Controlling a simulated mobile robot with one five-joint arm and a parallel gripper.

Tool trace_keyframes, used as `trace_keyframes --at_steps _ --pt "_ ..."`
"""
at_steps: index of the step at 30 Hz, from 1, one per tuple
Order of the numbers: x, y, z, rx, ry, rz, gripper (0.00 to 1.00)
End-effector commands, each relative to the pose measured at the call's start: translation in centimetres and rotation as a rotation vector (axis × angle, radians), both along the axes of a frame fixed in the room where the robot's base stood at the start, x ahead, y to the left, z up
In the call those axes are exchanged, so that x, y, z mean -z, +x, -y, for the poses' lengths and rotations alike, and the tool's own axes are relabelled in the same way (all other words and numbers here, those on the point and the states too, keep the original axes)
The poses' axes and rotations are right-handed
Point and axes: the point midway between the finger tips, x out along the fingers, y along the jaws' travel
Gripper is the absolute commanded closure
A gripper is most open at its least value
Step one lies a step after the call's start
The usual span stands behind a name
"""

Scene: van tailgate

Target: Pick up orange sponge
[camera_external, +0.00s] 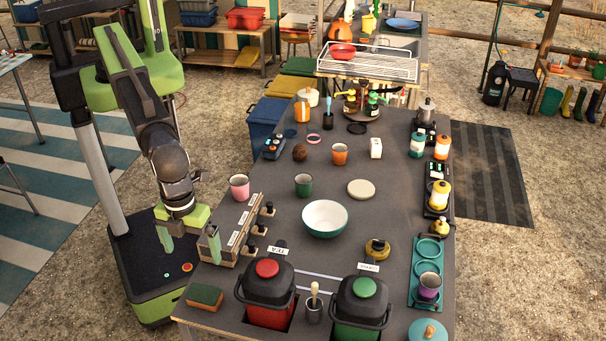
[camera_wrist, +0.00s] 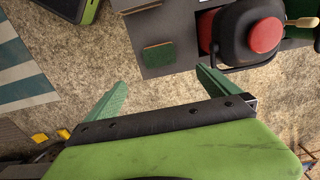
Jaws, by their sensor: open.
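The orange sponge (camera_external: 204,296) lies flat at the near left corner of the grey table. Its top is dark green and its side is orange. In the wrist view the sponge (camera_wrist: 159,56) shows as a dark green block with a thin orange edge, ahead of the gap between the fingers. My gripper (camera_external: 189,243) is open and empty, held above and behind the sponge near the table's left edge. Its two green fingers (camera_wrist: 161,80) are spread apart in the wrist view, with only gravelly ground between them.
A red-lidded black container (camera_external: 268,292) stands right of the sponge, with a green-lidded one (camera_external: 361,308) beyond it. A wooden rack (camera_external: 232,230) with labels stands behind the sponge along the left edge. A pink cup (camera_external: 239,187) and a white-rimmed bowl (camera_external: 325,218) are farther back.

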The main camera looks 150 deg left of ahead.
Motion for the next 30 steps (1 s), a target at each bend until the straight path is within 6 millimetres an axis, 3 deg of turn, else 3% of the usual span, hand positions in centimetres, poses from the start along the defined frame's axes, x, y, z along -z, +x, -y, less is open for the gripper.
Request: trace_keyframes --at_steps 18,26,30 --pt "11.8 0.0 0.0 -0.003 0.001 0.001 0.00" --pt "12.3 -0.1 0.0 -0.003 0.000 0.000 0.00" --pt "14.0 -0.1 0.0 -0.003 0.000 0.000 0.00"
